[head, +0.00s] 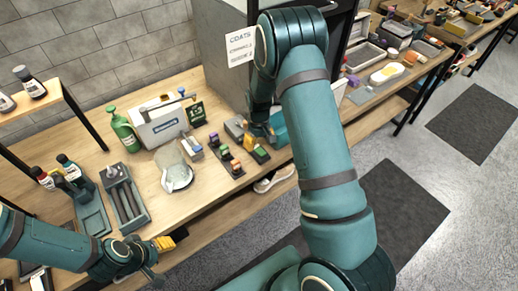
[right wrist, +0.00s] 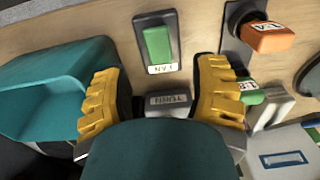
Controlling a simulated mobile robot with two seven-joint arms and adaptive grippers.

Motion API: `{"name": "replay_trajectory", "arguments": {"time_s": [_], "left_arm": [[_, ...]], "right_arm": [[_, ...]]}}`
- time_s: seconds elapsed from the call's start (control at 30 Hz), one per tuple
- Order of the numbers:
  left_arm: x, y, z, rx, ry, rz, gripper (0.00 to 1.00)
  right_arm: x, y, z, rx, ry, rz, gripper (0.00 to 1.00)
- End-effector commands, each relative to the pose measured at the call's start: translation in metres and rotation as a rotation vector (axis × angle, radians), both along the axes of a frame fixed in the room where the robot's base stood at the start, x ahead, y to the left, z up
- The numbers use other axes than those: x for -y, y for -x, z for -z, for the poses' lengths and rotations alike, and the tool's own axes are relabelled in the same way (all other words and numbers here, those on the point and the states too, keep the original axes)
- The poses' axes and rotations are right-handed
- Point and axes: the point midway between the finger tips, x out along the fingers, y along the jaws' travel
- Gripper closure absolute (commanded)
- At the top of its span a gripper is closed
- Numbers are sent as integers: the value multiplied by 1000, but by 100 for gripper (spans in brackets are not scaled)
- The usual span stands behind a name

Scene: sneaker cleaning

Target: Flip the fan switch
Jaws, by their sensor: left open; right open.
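The fan switch (right wrist: 157,44) is a green rocker on a dark base plate, with a white label reading FAN upside down in the right wrist view. It lies just beyond my right gripper (right wrist: 160,95), whose yellow fingers are spread apart with nothing held between them. A green switch near the table's front edge (head: 260,154) in the head view looks like the same one. The right gripper (head: 262,130) is low over the table behind it, its fingers hard to see there. My left gripper (head: 166,243) is open at the lower left, away from the switches.
A grey labelled block (right wrist: 168,99) sits between the right fingers. An orange switch (right wrist: 272,37) and another green one (right wrist: 250,97) are to the right. A teal bin (right wrist: 50,90) is close on the left.

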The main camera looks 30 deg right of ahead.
Motion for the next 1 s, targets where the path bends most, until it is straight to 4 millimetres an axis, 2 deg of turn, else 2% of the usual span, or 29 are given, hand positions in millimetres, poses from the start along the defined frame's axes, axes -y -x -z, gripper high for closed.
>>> {"name": "replay_trajectory", "arguments": {"time_s": [0.1,0.3,0.67,0.7,0.77,0.8,0.87,1.0], "left_arm": [[0,0,1,0,0,0,53],[0,0,1,0,0,0,53],[0,0,1,0,0,0,53],[0,0,1,0,0,0,53],[0,0,1,0,0,0,53],[0,0,1,0,0,0,53],[0,0,1,0,0,0,53],[0,0,1,0,0,0,53]], "right_arm": [[0,1,21,-3,0,0,40],[1,0,40,-1,0,1,40],[0,0,44,1,1,0,40],[0,0,44,1,0,0,45],[0,0,44,1,0,0,66],[0,0,44,1,0,0,80],[0,0,44,1,0,0,100],[0,0,44,0,0,0,100]]}}
